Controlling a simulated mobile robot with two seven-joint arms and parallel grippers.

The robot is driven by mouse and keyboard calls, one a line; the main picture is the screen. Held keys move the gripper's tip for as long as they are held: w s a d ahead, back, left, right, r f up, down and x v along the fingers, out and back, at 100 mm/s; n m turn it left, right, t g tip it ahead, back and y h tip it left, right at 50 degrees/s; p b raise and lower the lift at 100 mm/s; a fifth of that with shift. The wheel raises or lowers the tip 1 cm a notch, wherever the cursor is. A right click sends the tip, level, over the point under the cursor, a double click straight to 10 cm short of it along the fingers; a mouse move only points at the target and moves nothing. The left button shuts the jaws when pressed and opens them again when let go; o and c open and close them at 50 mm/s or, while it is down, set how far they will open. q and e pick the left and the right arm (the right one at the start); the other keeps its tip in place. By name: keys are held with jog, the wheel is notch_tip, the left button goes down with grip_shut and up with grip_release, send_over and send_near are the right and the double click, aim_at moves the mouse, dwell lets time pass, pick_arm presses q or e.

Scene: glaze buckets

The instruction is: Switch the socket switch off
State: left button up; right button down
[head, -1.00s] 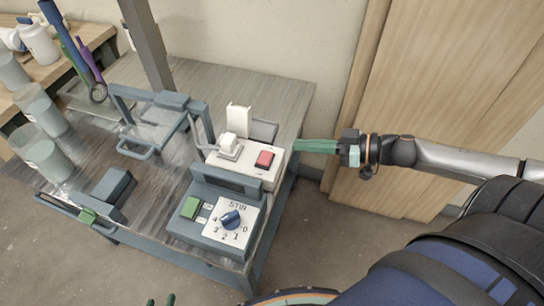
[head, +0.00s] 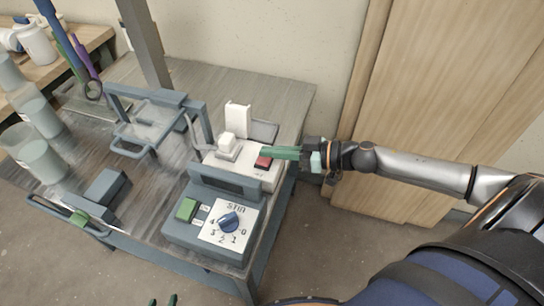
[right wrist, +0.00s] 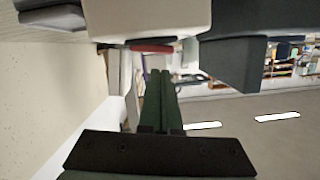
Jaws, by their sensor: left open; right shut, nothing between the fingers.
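The white socket box (head: 247,177) stands on the bench with a red rocker switch (head: 263,162) on top at its right end. A white plug (head: 228,147) sits at its left end. My right gripper (head: 265,152) is shut and empty, its green fingertips at the far edge of the red switch and partly covering it. I cannot tell whether they touch it. In the right wrist view the green fingers (right wrist: 160,75) point at the red switch (right wrist: 152,47), seen edge-on.
A grey stirrer control box (head: 213,225) with a blue knob and a green button stands in front of the socket. A grey post (head: 146,45), a frame with a handle (head: 132,150) and several clear buckets (head: 43,160) stand to the left. A wooden door (head: 440,90) is behind.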

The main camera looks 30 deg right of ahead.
jog(key=shift+a+f, duration=0.1)
jog(key=shift+f, duration=0.55)
jog(key=shift+s, duration=0.1)
jog(key=shift+s+a+f+n+p, duration=0.1)
jog(key=shift+a+f+n+p, duration=0.1)
jog(key=shift+n+p, duration=0.25)
jog(key=shift+f, duration=0.15)
jog(key=shift+d, duration=0.1)
